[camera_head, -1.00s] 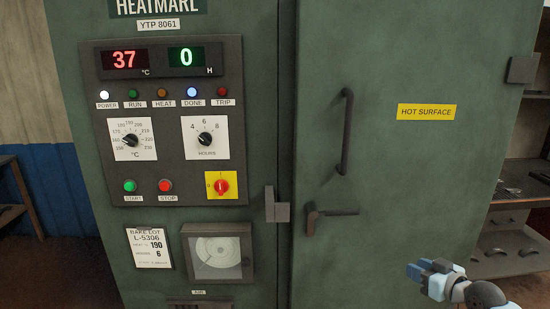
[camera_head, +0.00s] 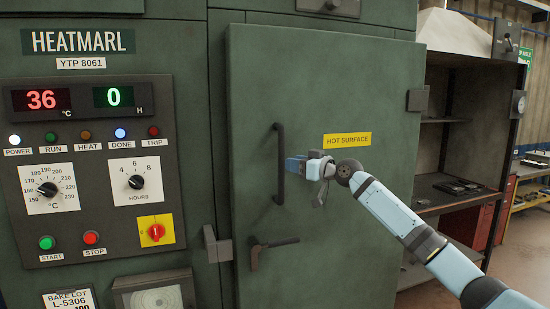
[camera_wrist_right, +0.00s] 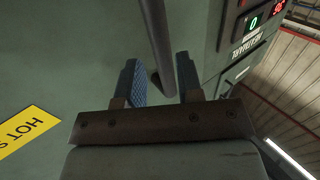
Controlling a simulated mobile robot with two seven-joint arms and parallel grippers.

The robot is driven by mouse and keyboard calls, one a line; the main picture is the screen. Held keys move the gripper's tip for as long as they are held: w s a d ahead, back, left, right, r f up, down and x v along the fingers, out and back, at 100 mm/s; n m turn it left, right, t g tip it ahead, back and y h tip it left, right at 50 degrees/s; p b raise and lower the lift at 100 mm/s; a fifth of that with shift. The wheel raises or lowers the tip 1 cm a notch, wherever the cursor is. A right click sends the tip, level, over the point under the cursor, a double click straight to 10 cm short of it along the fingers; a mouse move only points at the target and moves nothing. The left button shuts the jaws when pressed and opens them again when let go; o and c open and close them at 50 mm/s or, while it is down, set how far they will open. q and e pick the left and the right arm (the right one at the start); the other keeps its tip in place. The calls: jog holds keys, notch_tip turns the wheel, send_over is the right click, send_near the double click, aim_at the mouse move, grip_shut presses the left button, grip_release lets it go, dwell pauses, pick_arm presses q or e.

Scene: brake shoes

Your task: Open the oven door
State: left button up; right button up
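The green oven door (camera_head: 320,80) appears shut against the cabinet. Its dark vertical bar handle (camera_head: 279,190) is on the door's left part. A dark lever latch (camera_head: 270,244) sits lower, its arm pointing right. My right gripper (camera_head: 292,167) is at the bar handle's middle height, reaching from the right. In the right wrist view, its two blue fingers (camera_wrist_right: 159,80) are spread apart, with the bar handle (camera_wrist_right: 156,35) running into the gap between them. I see no finger pressed on the bar. My left gripper is not in view.
A yellow "HOT SURFACE" label (camera_head: 347,140) is on the door beside my gripper. The control panel (camera_head: 90,130) with dials and buttons is on the left. A dark hinge (camera_head: 418,99) is at the door's right edge. Shelving (camera_head: 445,190) stands to the right.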

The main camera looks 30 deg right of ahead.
jog(key=p+x, duration=0.1)
jog(key=x, duration=0.6)
jog(key=shift+f, duration=0.1)
grip_shut()
